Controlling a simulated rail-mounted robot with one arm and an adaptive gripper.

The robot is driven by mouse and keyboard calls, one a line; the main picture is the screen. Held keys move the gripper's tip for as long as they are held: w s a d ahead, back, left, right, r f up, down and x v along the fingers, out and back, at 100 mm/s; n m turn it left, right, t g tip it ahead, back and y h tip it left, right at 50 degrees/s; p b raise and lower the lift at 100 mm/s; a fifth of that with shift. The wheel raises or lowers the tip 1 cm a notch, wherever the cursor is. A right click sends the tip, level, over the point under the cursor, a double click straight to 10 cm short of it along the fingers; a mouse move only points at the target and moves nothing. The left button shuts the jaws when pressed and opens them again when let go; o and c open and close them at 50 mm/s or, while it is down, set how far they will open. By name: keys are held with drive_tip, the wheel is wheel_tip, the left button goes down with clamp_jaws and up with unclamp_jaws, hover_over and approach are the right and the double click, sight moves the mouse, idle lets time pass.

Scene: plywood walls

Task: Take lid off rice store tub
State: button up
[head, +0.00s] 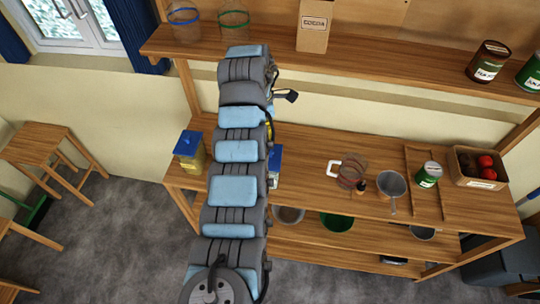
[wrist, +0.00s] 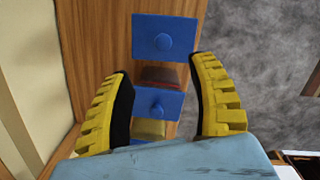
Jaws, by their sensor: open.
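Two tubs with square blue lids show in the wrist view. The far lid (wrist: 165,38) has a round knob, and a reddish-brown tub body (wrist: 160,77) shows below it. The nearer lid (wrist: 157,103) is between my fingers in the picture, with a yellowish body (wrist: 149,129) below. My gripper (wrist: 162,66) is open, its yellow fingers apart with nothing held. In the head view, a yellowish tub with a blue lid (head: 189,148) stands at the table's left end. Another blue-and-white tub (head: 274,166) is partly hidden by my arm. I cannot tell which is rice.
The table (head: 308,157) holds a glass jug (head: 350,172), a saucepan (head: 391,186), a green tin (head: 428,174) and a box of red items (head: 478,167). An upper shelf (head: 400,57) runs above. A stool (head: 45,140) stands left; floor there is partly clear.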

drive_tip(key=p, duration=0.1)
hover_over(270, 151)
drive_tip(key=f, duration=0.6)
drive_tip(key=shift+w+a, duration=0.15)
drive_tip(key=shift+w, duration=0.1)
drive_tip(key=shift+f, duration=0.4)
drive_tip(key=shift+f, duration=0.1)
drive_tip(key=shift+s+f+p, duration=0.25)
drive_tip(key=shift+f+p, duration=0.35)
drive_tip(key=shift+f, duration=0.3)
drive_tip(key=shift+d+f, duration=0.2)
drive_tip(key=shift+f, duration=1.4)
drive_tip(key=c, duration=1.1)
